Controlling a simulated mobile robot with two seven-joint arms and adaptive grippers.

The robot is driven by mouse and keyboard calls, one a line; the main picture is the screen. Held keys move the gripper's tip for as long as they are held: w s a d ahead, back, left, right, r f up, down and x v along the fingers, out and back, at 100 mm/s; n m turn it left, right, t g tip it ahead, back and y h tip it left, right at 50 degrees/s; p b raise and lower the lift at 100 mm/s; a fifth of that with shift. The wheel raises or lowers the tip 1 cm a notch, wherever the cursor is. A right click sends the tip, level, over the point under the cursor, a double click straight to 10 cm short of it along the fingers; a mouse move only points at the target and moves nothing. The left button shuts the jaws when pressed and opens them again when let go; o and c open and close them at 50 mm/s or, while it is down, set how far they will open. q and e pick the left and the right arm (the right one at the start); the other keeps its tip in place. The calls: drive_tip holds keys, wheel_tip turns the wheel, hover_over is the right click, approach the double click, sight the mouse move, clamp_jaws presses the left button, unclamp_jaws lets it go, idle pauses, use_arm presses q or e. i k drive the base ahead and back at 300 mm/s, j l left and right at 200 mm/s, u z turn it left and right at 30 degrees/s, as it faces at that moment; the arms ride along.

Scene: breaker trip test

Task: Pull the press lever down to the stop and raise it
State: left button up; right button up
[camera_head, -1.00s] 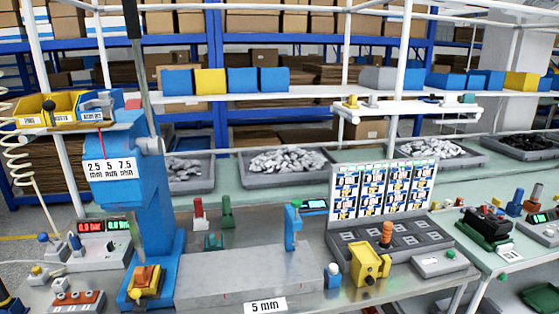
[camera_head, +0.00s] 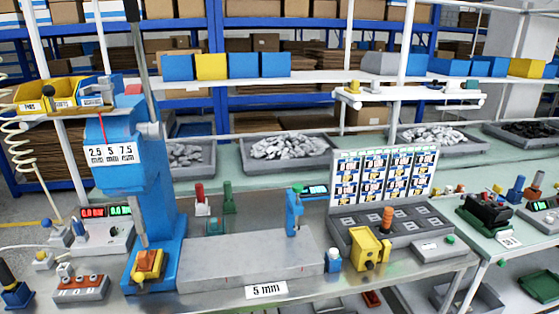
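The blue arbor press (camera_head: 120,165) stands at the left of the bench, with a label reading 2.5, 5 and 7.5 on its front. The lever stands nearly upright, leaning slightly left. Under the grey ram (camera_head: 139,220), an orange and yellow block (camera_head: 148,265) sits on the blue press base. I cannot tell whether the ram touches it. Neither of my grippers is in view.
A grey metal plate (camera_head: 230,262) lies right of the press, with a 5 mm label (camera_head: 266,290). A red and green display box (camera_head: 105,238) stands left of it. A yellow bin shelf (camera_head: 62,102) is close beside the press head. A yellow fixture (camera_head: 368,250) stands further right.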

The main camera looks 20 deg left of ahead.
sight(132, 12)
drive_tip(key=k+u, duration=0.1)
drive_tip(key=u, duration=1.45)
